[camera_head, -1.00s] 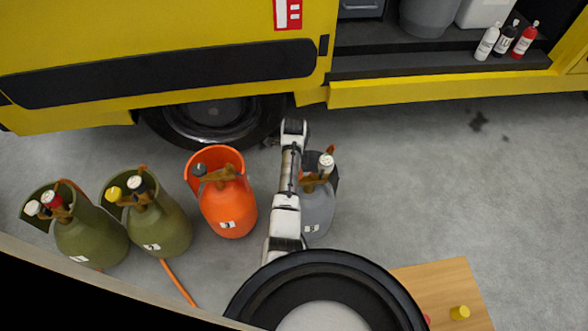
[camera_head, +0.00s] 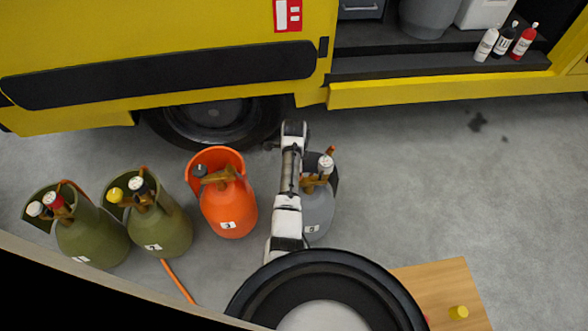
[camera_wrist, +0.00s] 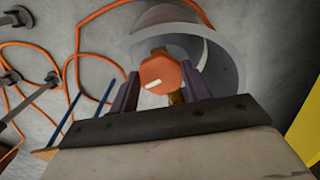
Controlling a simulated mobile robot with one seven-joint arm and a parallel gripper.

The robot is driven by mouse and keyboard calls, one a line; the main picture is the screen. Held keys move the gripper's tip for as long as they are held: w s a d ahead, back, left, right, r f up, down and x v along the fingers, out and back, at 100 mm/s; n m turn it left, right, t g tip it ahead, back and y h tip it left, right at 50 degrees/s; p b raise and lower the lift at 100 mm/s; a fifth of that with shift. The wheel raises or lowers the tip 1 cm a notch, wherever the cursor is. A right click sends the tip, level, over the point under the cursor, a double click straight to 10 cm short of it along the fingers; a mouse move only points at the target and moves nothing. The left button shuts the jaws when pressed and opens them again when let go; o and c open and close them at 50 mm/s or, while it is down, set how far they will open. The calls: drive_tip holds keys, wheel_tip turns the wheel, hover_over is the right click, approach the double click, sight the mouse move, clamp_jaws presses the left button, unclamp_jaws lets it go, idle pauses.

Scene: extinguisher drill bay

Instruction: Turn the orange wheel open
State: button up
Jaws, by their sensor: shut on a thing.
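The orange wheel (camera_wrist: 162,72) shows in the wrist view as a rounded orange knob with a white mark on its face. My gripper (camera_wrist: 160,80) has a dark finger on each side of the wheel and is shut on it. Part of a brown-gold valve shows just below the wheel. A grey collar and rounded grey body (camera_wrist: 215,55) lie behind it. In the head view my arm reaches over beside a grey cylinder (camera_head: 318,212) with a white-topped knob and brown valve parts. The arm hides part of this cylinder, and my fingers cannot be made out there.
An orange cylinder (camera_head: 228,205) stands left of my arm, with two olive cylinders (camera_head: 165,235) farther left. A yellow vehicle (camera_head: 200,50) closes off the back. A wooden surface (camera_head: 440,280) is at front right. Orange hose (camera_wrist: 75,60) lies on the floor. Floor on the right is clear.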

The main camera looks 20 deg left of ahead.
drive_tip(key=n+p, duration=0.2)
drive_tip(key=n, duration=0.1)
drive_tip(key=shift+s+d+r+n, duration=0.1)
drive_tip(key=shift+n, duration=0.2)
drive_tip(key=n+p, duration=0.1)
drive_tip(key=n, duration=0.3)
drive_tip(key=shift+n+p, duration=0.3)
drive_tip(key=shift+p, duration=0.1)
drive_tip(key=n+p, duration=0.1)
drive_tip(key=n, duration=0.3)
drive_tip(key=shift+d, duration=0.1)
drive_tip(key=n+p, duration=0.1)
drive_tip(key=n, duration=0.4)
drive_tip(key=shift+d, duration=0.1)
drive_tip(key=n, duration=0.4)
drive_tip(key=shift+n, duration=0.3)
drive_tip(key=n, duration=0.3)
drive_tip(key=shift+d+n+p, duration=0.1)
drive_tip(key=shift+n+p, duration=0.2)
drive_tip(key=shift+p, duration=0.1)
drive_tip(key=n, duration=0.4)
drive_tip(key=shift+n, duration=2.1)
